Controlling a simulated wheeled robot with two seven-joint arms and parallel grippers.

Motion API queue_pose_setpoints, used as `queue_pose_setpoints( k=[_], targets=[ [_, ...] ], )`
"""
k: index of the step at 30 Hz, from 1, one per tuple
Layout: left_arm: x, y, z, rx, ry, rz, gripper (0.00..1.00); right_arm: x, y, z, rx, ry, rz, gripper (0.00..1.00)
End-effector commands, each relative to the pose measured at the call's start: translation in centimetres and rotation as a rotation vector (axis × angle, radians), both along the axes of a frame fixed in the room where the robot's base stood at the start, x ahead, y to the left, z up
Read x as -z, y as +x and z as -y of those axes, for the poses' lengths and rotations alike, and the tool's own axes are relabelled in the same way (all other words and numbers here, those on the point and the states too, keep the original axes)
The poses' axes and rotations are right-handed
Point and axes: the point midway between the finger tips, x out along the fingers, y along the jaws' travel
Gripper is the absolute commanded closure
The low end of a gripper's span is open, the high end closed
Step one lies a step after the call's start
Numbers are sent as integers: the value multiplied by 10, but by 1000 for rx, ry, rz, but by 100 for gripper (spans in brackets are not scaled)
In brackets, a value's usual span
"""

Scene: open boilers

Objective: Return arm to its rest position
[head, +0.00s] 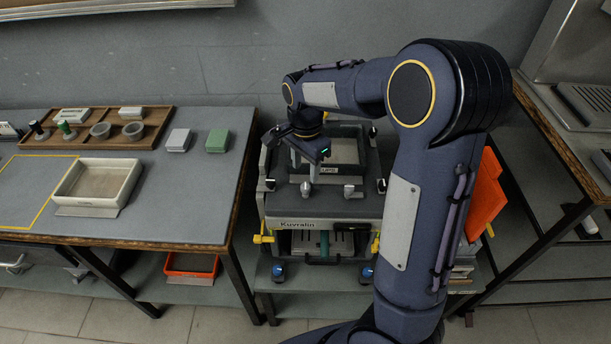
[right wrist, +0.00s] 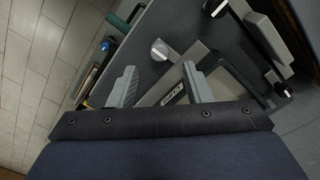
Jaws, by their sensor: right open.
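My right arm reaches across the head view, and its gripper (head: 308,158) hangs over the top of the boiler machine marked Kuvralin (head: 300,224). In the right wrist view the two grey fingers of this gripper (right wrist: 161,80) are spread apart with nothing held between them. A silver knob (right wrist: 160,49) of the machine shows just beyond the fingertips, apart from them as far as I can tell. A labelled plate (right wrist: 175,92) lies below, between the fingers. The arm hides part of the machine's right side. My left gripper is not in view.
A grey table (head: 140,215) on the left bears a white tray (head: 62,180), a wooden tray (head: 155,128) with cups, and two small boxes. An orange panel (head: 486,195) stands right of my arm. Another bench (head: 560,135) is at the right.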

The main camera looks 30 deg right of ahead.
Motion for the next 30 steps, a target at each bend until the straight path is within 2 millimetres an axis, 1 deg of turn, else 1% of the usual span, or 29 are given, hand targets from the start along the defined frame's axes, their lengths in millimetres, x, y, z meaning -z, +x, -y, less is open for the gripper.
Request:
queue_pose_setpoints(
  k=[1, 3, 6, 23, 26, 29, 30],
  targets=[
    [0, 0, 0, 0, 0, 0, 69, -7, 1, 0, -1, -1, 2, 55],
    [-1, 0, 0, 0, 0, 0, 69, -14, 1, 0, -1, -1, 2, 55],
    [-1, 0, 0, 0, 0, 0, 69, -19, 0, 0, 0, -1, 0, 55],
    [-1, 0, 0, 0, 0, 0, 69, -21, -3, 0, -9, 8, 3, 55],
    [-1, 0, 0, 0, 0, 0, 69, -28, -16, -1, -66, 51, 29, 55],
    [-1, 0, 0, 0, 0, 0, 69, -42, -44, -6, -193, 124, 95, 55],
    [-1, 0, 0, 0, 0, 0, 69, -49, -58, -9, -263, 154, 132, 55]
  ],
)
